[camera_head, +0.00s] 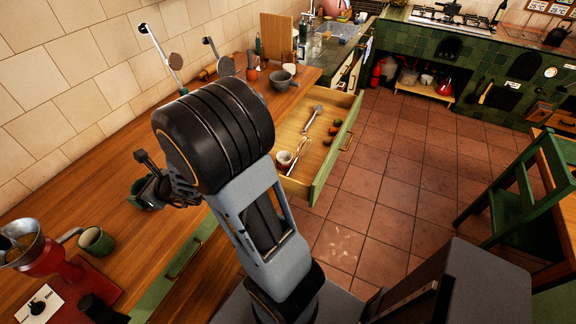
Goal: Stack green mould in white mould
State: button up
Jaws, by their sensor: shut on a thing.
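My gripper (147,182) is left of my arm's dark wrist, above the wooden counter. It is shut on a dark green mould (134,194), which is partly covered by the fingers. I cannot tell whether the green mould touches the counter. A small white round vessel (283,159), which may be the white mould, sits in the near part of the open drawer (320,183), right of my arm. Its inside is hard to make out.
A grey mortar (283,80) stands at the counter's far end. The drawer also holds utensils and vegetables. A green chair (530,190) stands at right; the tiled floor between is clear.

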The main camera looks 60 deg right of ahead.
aim_at(284, 160)
jog(key=k, duration=0.25)
jog(key=z, duration=1.25)
jog(key=i, duration=0.25)
jog(key=u, duration=0.1)
